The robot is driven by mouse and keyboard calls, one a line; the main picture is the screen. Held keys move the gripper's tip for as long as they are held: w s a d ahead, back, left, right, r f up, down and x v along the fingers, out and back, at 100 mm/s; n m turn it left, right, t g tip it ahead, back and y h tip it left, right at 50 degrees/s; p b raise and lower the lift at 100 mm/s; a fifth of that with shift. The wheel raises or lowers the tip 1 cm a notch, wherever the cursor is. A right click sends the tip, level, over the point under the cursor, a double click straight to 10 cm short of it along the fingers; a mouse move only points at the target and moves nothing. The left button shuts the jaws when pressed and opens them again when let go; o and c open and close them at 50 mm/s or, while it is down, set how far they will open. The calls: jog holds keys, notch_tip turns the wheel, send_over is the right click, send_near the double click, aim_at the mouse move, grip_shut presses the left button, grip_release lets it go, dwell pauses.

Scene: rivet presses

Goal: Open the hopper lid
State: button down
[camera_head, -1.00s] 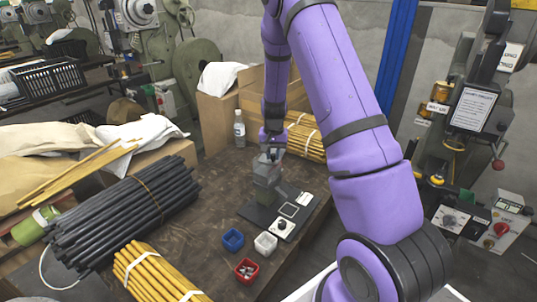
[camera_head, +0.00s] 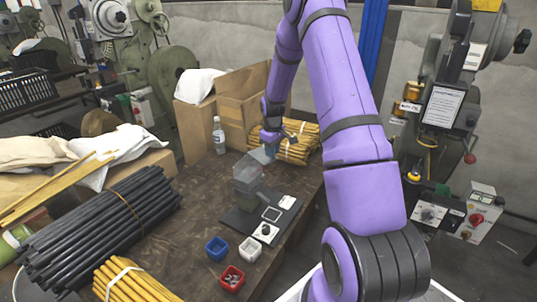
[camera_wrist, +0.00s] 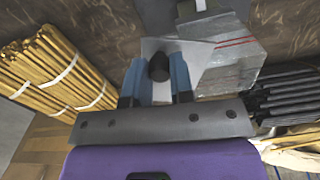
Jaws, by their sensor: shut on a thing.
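The hopper (camera_head: 246,182) is a small grey, see-through box on the dark base of a device on the wooden table. Its clear lid (camera_head: 262,154) stands tilted up on the far side in the head view. My gripper (camera_head: 274,138) is just behind and above the hopper. In the wrist view its blue fingers (camera_wrist: 158,75) are closed around the lid's black knob (camera_wrist: 158,66). The hopper's inside is not clearly visible.
Blue (camera_head: 217,248), white (camera_head: 250,249) and red (camera_head: 232,278) bins stand in front of the device. Yellow rod bundles (camera_head: 297,142) lie behind it, near my gripper. A bottle (camera_head: 219,135) and cardboard boxes (camera_head: 240,112) stand at the back. Black rods (camera_head: 100,230) lie left.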

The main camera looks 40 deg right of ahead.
jog(key=w+d+n, duration=0.5)
jog(key=w+n, duration=0.1)
jog(key=n, duration=0.3)
jog(key=shift+w+n, duration=0.3)
jog(key=shift+n, duration=0.1)
dwell(0.4)
jog(key=c, duration=1)
grip_release()
